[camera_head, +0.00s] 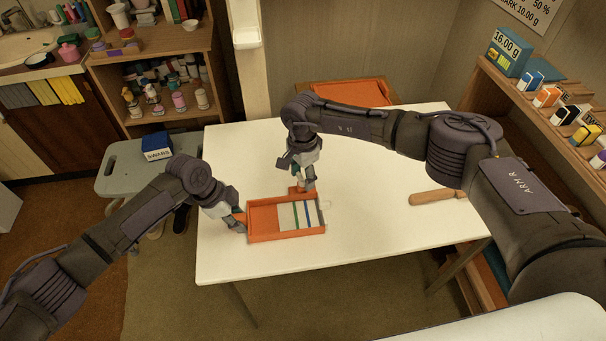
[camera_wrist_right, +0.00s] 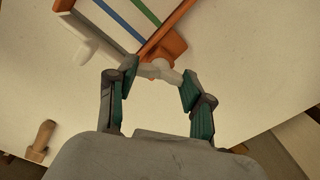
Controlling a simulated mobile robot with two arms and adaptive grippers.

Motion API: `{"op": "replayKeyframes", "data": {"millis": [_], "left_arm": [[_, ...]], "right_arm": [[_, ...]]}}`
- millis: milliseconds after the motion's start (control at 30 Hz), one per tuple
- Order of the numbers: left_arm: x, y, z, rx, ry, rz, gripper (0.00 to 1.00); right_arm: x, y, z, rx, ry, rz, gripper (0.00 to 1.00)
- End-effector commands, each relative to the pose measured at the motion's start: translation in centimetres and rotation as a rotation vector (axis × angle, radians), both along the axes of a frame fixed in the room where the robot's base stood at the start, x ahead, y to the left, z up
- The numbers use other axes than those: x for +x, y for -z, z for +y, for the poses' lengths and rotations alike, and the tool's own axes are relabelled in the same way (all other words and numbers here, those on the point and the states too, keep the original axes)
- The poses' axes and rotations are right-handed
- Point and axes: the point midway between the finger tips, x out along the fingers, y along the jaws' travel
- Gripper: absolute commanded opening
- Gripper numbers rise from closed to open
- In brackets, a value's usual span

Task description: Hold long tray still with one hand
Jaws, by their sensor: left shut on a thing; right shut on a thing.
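The long orange tray (camera_head: 262,238) lies on the white table. Its left part is bare orange; its right part holds a pale panel (camera_head: 287,217) with blue and green stripes. My left gripper (camera_head: 239,217) is shut on the tray's left end. My right gripper (camera_head: 303,181) is at the tray's back side, above a small orange part (camera_head: 296,190). In the right wrist view, the right gripper (camera_wrist_right: 160,80) has its green-padded fingers around a small pale piece (camera_wrist_right: 156,69) beside an orange part (camera_wrist_right: 168,45). Whether that piece belongs to the tray is unclear.
The white table (camera_head: 370,215) is clear around the tray, except a brown wooden handle-like thing (camera_head: 437,196) at the right. An orange-topped surface (camera_head: 352,92) stands behind. A grey stool (camera_head: 125,170) with a blue box (camera_head: 157,146) is left. Shelves stand at both sides.

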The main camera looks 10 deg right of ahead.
Motion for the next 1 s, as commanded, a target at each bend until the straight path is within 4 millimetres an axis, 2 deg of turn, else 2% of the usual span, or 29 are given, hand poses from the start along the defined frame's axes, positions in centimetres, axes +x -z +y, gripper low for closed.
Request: {"op": "replayKeyframes", "data": {"millis": [33, 1000], "left_arm": [[-0.31, 0.40, 0.14, 0.006, 0.003, 0.008, 0.00], [-0.22, 0.31, 0.15, 0.005, 0.002, 0.007, 0.00]], "right_arm": [[-0.24, 0.51, -0.09, -0.004, -0.045, 0.005, 0.16], [-0.34, 0.61, -0.13, -0.004, -0.921, 0.009, 0.16]]}}
